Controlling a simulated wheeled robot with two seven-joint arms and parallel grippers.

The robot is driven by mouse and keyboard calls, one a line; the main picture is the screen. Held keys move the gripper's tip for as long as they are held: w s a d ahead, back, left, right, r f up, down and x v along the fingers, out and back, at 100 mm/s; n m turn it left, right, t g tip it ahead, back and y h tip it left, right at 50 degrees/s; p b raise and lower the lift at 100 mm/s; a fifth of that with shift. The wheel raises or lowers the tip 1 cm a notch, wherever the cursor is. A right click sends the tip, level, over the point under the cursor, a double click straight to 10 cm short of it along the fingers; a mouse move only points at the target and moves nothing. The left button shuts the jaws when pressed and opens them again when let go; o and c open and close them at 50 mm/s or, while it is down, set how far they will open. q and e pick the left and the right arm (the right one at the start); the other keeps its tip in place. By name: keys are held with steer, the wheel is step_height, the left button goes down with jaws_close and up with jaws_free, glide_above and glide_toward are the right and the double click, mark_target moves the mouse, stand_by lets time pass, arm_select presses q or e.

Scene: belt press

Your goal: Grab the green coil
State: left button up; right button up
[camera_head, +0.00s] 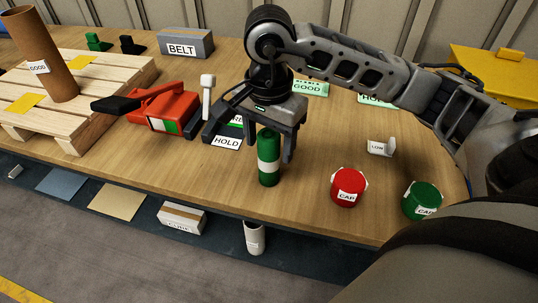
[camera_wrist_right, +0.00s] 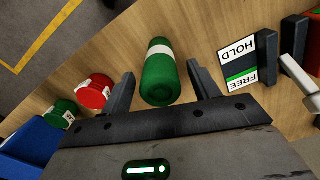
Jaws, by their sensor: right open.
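The green coil appears to be the upright green cylinder with a white band (camera_head: 268,170), standing on the wooden table near its front edge. My right gripper (camera_head: 252,143) is above it, pointing down, with its fingers apart. In the right wrist view the green cylinder (camera_wrist_right: 158,72) lies between the two spread fingers (camera_wrist_right: 160,80), with wood visible on both sides, so no grip shows. Its top is partly hidden by the gripper in the head view. My left gripper is not in view.
A red cap (camera_head: 348,187) and a green cap (camera_head: 422,201) stand to the right. A HOLD/FREE card (camera_head: 227,142) lies behind left, beside a red tool (camera_head: 165,108). A wooden pallet (camera_head: 110,75) with a brown tube (camera_head: 42,55) is far left.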

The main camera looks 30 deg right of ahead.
steer(key=shift+f, duration=0.2)
steer(key=c, duration=1.2)
steer(key=shift+r, duration=0.1)
steer(key=shift+w+r, duration=0.1)
steer(key=shift+r, duration=0.4)
steer(key=s+a+r, duration=0.1)
steer(key=a+r, duration=0.3)
steer(key=s+a+r, duration=0.1)
steer(key=a+r, duration=0.3)
steer(key=a, duration=0.1)
steer(key=s+a+r, duration=0.1)
steer(key=a+r, duration=0.3)
steer(key=shift+a, duration=0.4)
